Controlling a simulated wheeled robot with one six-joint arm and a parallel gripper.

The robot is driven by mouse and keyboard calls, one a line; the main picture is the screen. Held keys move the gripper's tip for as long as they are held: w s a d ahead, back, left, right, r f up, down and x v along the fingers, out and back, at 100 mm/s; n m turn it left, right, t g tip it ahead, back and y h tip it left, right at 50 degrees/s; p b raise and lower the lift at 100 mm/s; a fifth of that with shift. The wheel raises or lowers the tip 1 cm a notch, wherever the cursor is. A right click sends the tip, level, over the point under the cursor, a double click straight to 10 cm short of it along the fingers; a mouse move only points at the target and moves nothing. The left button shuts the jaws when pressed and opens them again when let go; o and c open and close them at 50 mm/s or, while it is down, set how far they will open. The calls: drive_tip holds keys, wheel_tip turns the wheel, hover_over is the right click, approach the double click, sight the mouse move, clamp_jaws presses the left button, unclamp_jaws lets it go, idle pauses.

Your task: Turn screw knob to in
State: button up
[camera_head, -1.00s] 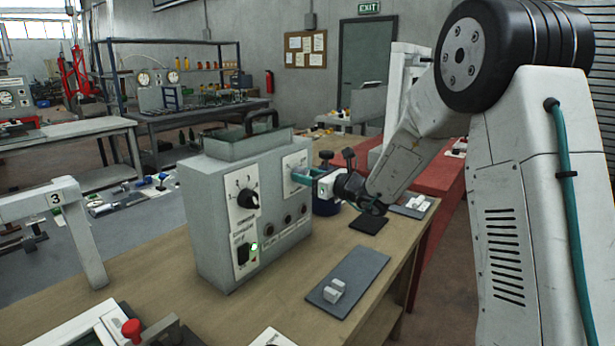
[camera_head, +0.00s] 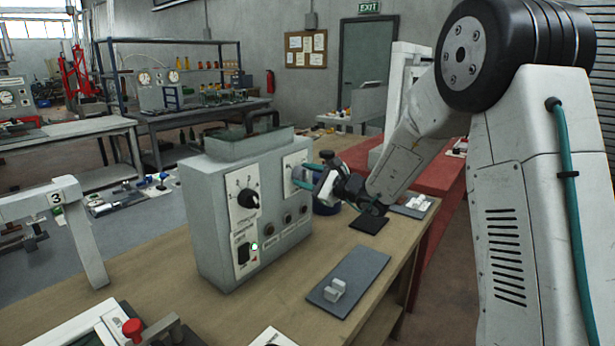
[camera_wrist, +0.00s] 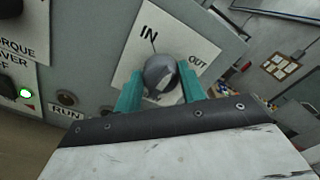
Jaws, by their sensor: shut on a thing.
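The screw knob (camera_wrist: 160,74) is a round, dark grey, shiny knob on a white plate (camera_wrist: 125,52) marked IN at the upper left and OUT at the right. A thin dark line shows between the knob and IN; I cannot tell whether it is a pointer or a printed mark. My gripper (camera_wrist: 159,80) has its teal fingers on both sides of the knob and is shut on it. In the head view my gripper (camera_head: 304,175) is rolled at the right part of the grey machine's front (camera_head: 215,190), and the knob is hidden there.
A black selector knob (camera_head: 248,198) and a switch with a green light (camera_head: 254,246) sit left on the panel. Dark round fittings (camera_head: 288,218) lie below. A dark pad with a light block (camera_head: 335,290) lies in front on the wooden bench (camera_head: 180,310).

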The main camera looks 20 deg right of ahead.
drive_tip(key=n, duration=0.4)
drive_tip(key=shift+n, duration=0.3)
drive_tip(key=n, duration=0.4)
drive_tip(key=shift+f+n, duration=0.15)
drive_tip(key=shift+n, duration=0.25)
drive_tip(key=o, duration=1)
drive_tip(key=shift+v, duration=3.9)
